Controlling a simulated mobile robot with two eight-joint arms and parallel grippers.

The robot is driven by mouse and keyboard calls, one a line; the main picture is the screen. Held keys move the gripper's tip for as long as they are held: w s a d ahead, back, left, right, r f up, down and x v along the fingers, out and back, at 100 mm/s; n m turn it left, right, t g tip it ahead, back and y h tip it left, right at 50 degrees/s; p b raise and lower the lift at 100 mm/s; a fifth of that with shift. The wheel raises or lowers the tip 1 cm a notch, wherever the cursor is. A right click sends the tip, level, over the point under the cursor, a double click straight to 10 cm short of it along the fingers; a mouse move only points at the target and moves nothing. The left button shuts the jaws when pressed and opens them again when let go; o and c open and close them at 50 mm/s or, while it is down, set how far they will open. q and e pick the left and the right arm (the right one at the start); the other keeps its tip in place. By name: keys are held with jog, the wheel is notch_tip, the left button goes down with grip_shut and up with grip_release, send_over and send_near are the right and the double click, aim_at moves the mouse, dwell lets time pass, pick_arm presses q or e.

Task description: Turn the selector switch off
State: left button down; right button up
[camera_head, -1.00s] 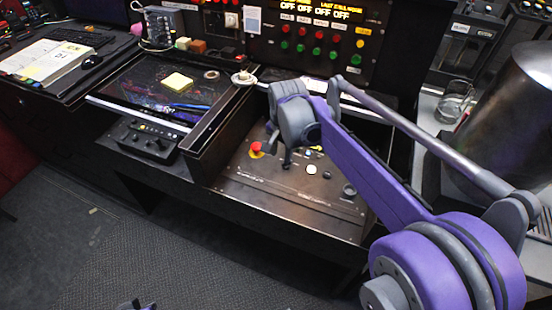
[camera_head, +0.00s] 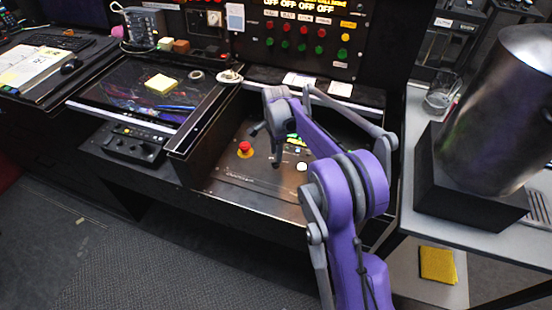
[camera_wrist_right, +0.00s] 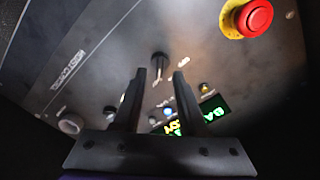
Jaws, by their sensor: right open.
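A dark sloped control panel (camera_head: 225,182) sits in the desk's recess. In the right wrist view, a black knob (camera_wrist_right: 160,62) that looks like the selector switch stands on the panel, with small white labels beside it. My right gripper (camera_head: 266,146) is over the panel, fingers apart and empty. In the wrist view its fingertips (camera_wrist_right: 160,76) lie either side of the knob in the picture, apparently short of it; no contact shows. The knob's setting is too blurred to tell. In the head view I cannot make out the knob near the gripper. My left gripper is out of view.
A red mushroom button on a yellow ring (camera_head: 245,149) is left of the gripper; it also shows in the wrist view (camera_wrist_right: 250,18). A white button (camera_head: 301,166) and a lit green display (camera_wrist_right: 212,108) are close by. A steel cylinder (camera_head: 497,110) stands at right.

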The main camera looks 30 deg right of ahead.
jog(key=shift+f, duration=1.6)
jog(key=shift+c, duration=0.2)
grip_shut()
